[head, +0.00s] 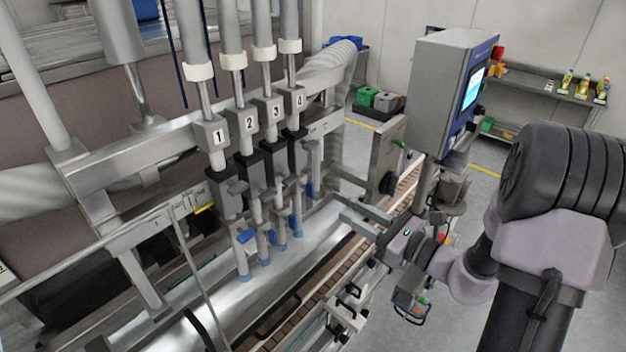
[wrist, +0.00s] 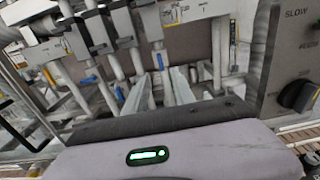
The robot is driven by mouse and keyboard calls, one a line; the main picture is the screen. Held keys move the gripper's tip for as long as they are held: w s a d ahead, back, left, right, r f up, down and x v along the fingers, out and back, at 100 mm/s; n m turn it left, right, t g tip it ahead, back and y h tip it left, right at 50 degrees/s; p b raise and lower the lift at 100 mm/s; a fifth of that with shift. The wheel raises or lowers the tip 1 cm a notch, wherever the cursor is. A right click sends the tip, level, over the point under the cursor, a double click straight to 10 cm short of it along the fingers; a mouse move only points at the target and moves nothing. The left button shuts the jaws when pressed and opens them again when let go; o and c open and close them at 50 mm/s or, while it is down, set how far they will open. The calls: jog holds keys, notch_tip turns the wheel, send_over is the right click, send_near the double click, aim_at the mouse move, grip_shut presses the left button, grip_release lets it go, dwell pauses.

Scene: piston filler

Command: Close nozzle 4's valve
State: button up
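The nozzle labelled 4 (head: 299,101) is the rearmost in a row of numbered nozzles. A blue valve handle (head: 310,190) shows just right of its lower body and appears to point down. In the wrist view a blue handle (wrist: 160,61) hangs vertically beyond my fingertips, in the gap between them; it looks like the same one. My gripper (head: 343,204) is open and empty, right of this handle and apart from it, fingers pointing toward the nozzles. The wrist view shows both fingers (wrist: 160,80) spread.
Other blue handles sit close by, such as nozzle 1's (head: 245,236), turned more sideways. A conveyor (head: 310,292) runs below my gripper. A control box with a screen (head: 447,85) stands behind it. In the wrist view a panel with a black knob (wrist: 298,95) is close on the right.

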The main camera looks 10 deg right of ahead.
aim_at(313, 190)
jog(key=p+x, duration=0.2)
jog(key=x, duration=1)
jog(key=shift+d, duration=0.1)
jog(key=shift+c, duration=0.4)
grip_shut()
